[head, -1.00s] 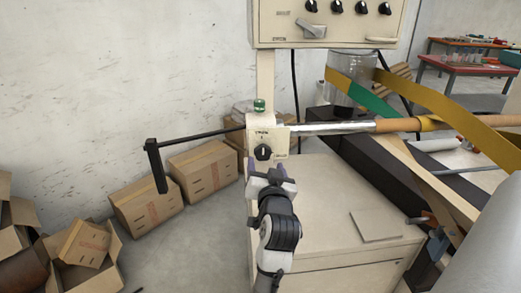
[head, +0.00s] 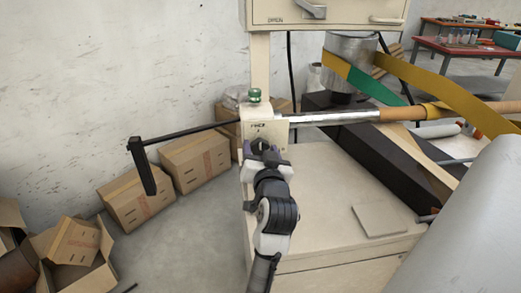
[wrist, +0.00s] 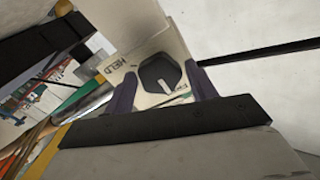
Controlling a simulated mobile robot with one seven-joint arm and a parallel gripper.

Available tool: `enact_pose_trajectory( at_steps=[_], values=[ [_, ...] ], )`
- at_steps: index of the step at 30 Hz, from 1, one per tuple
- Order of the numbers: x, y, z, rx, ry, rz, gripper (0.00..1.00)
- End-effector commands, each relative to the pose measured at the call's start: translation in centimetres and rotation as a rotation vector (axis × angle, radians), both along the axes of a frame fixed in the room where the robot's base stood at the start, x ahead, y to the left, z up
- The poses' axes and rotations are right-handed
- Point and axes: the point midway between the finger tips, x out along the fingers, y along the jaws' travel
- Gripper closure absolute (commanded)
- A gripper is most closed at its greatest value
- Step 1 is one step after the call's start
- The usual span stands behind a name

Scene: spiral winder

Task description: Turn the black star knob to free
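The black star knob (wrist: 158,76) sits on the face of a cream control box (head: 264,131). In the wrist view it lies between the two dark fingers of my gripper (wrist: 160,72). The fingers are open, one on each side, with gaps to the knob showing. A short white mark on the knob points toward the lower right in that view. The word HELD is printed left of the knob; a second label at its lower right is partly readable. In the head view my gripper (head: 264,154) is at the box front and mostly hides the knob.
A black crank arm (head: 143,165) sticks out left of the box. A green button (head: 254,95) stands on top. A metal shaft (head: 330,118) runs right. A cream cabinet (head: 330,190) stands below, and cardboard boxes (head: 195,158) lie on the floor at left.

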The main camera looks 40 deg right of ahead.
Motion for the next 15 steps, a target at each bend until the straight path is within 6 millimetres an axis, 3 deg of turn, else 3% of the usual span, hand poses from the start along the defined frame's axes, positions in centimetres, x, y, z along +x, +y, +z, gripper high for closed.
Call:
enact_pose_trajectory(
  at_steps=[1, 8, 15],
  values=[
    [0.01, 0.0, 0.0, 0.0, 0.0, 0.0, 0.51],
    [0.02, 0.01, -0.01, 0.0, 0.0, 0.0, 0.81],
    [0.07, 0.04, 0.09, 0.074, -0.044, 0.001, 0.82]
  ],
)
